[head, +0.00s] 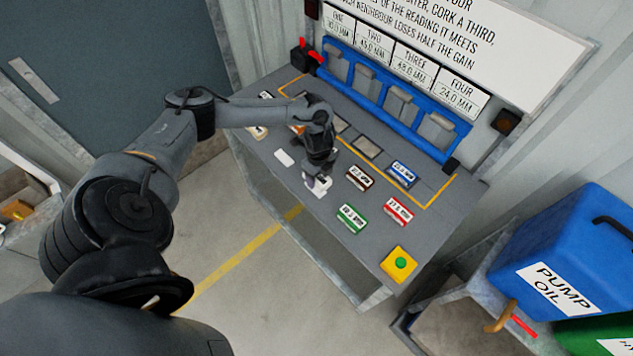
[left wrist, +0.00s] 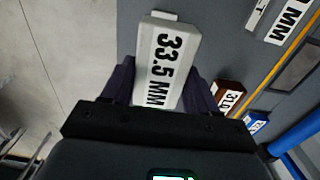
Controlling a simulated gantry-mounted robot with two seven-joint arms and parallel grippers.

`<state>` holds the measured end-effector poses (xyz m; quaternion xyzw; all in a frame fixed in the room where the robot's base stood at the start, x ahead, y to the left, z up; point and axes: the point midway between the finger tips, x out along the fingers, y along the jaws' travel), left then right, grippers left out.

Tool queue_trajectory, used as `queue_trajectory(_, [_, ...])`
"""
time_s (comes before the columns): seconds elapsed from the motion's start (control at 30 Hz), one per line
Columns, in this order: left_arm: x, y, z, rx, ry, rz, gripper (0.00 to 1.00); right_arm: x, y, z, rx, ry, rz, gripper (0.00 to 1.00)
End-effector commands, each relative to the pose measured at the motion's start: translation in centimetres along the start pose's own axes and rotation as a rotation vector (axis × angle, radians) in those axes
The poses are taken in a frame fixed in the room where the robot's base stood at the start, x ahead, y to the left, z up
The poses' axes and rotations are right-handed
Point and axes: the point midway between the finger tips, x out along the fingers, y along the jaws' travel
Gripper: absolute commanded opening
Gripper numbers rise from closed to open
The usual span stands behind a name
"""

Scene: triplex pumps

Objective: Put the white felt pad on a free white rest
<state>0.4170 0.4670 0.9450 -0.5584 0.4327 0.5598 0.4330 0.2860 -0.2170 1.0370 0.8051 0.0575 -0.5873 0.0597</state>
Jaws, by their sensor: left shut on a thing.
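The white felt pad (left wrist: 165,60), a pale block labelled 33.5 MM, sits between the two dark fingers of my left gripper (left wrist: 158,92) in the left wrist view. In the head view my left gripper (head: 318,181) is shut on it over the front part of the grey bench; the pad's white edge (head: 319,191) shows below the fingers. I cannot tell whether the pad touches the bench. A flat white rest (head: 284,157) lies to the left of the gripper and looks bare. My right gripper is not in view.
To the right on the bench (head: 331,236) are a brown block (head: 360,179), a blue block (head: 402,173), a red block (head: 398,211) and a green block (head: 351,218). A yellow box with a green button (head: 400,263) sits at the near right corner. Blue pump housings (head: 395,100) line the back.

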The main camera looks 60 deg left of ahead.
Motion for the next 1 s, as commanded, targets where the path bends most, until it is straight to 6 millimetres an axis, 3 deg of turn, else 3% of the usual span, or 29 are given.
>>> queue_trajectory(0.17, [0.6, 0.4, 0.5, 0.0, 0.001, 0.0, 0.29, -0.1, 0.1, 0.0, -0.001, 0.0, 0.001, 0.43])
queue_trajectory(0.5, [4.1, 0.3, 0.5, -0.001, 0.0, 0.0, 0.29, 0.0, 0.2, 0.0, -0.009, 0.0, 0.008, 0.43])
queue_trajectory(0.97, [4.8, 0.3, 0.5, 0.0, 0.001, 0.0, 0.29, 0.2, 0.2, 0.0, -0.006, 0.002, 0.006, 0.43])
queue_trajectory(1.0, [4.7, 0.3, 0.5, 0.0, 0.0, 0.0, 0.65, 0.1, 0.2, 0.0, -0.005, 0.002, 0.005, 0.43])
